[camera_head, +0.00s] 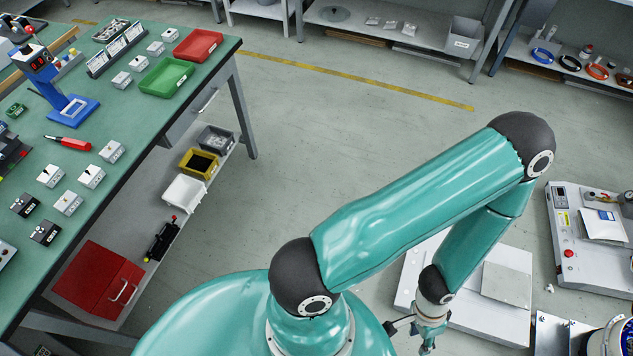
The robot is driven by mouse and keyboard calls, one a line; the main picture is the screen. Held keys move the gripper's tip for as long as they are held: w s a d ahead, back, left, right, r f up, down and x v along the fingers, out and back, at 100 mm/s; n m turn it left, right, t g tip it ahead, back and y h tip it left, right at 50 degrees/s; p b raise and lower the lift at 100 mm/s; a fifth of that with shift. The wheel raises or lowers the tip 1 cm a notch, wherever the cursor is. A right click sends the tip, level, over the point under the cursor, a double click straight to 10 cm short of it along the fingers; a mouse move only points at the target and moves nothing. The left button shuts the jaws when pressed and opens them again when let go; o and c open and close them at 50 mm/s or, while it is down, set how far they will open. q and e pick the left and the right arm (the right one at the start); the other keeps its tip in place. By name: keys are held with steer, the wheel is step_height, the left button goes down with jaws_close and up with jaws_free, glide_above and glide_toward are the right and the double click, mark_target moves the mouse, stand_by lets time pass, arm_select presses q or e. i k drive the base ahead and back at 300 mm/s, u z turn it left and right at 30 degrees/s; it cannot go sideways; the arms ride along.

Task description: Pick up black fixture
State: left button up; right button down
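Two small black box-like fixtures lie on the green bench top at the left, one (26,204) slightly farther back and the other (45,232) nearer. Which black piece the task means, I cannot tell. My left gripper (425,343) shows at the bottom edge, right of the middle, partly cut off by the frame. It is far from the bench and its black pieces. Its fingers are too small and cropped to show whether they are open or shut. My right gripper is out of view.
The green workbench (128,112) holds several white boxes, a red tray (197,45), a green tray (166,77), a blue stand (73,107) and a red screwdriver (68,143). A red toolbox (98,283) sits on its lower shelf. Open floor lies beyond my arm; equipment stands at right.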

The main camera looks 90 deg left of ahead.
mark_target(164, 241)
steer(key=u, duration=0.15)
steer(key=i, duration=0.3)
steer(key=u, duration=2.9)
steer(key=i, duration=0.25)
steer(key=u, duration=1.5)
steer(key=i, duration=0.6)
steer(key=z, duration=0.2)
steer(key=k, duration=0.55)
steer(key=u, duration=0.2)
steer(key=i, duration=0.5)
